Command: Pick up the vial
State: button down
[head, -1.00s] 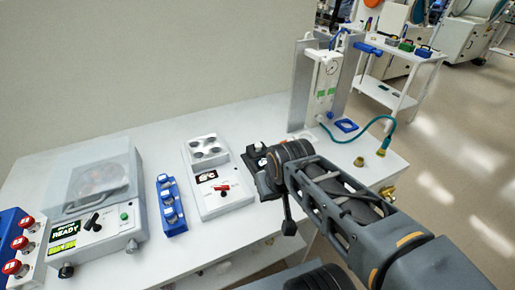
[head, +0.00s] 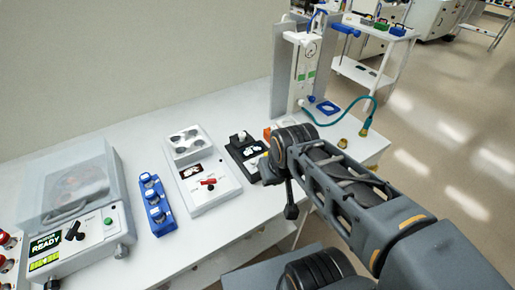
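A blue rack (head: 156,207) stands on the white bench at left of centre. Small pale round tops show in its raised blocks; they may be vials, but they are too small to tell. No other thing is clearly a vial. My arm reaches in from the lower right, over the bench's right part. My gripper (head: 270,172) is at its far end, right of the heater block, turned away from the camera. Its fingers are mostly hidden behind the wrist, so I cannot see whether it is open or holds something. It is well apart from the blue rack.
A white heater block (head: 205,180) with a red lever and a dark device (head: 243,155) with a white knob stand left of my gripper. A clear-lidded machine (head: 75,210) reading READY is at left. A gauge stand (head: 305,75) with a green hose is behind.

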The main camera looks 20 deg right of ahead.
aim_at(242, 136)
jog(key=u, duration=2.3)
jog(key=k, duration=0.65)
jog(key=z, duration=1.5)
jog(key=i, duration=0.5)
jog(key=u, duration=0.05)
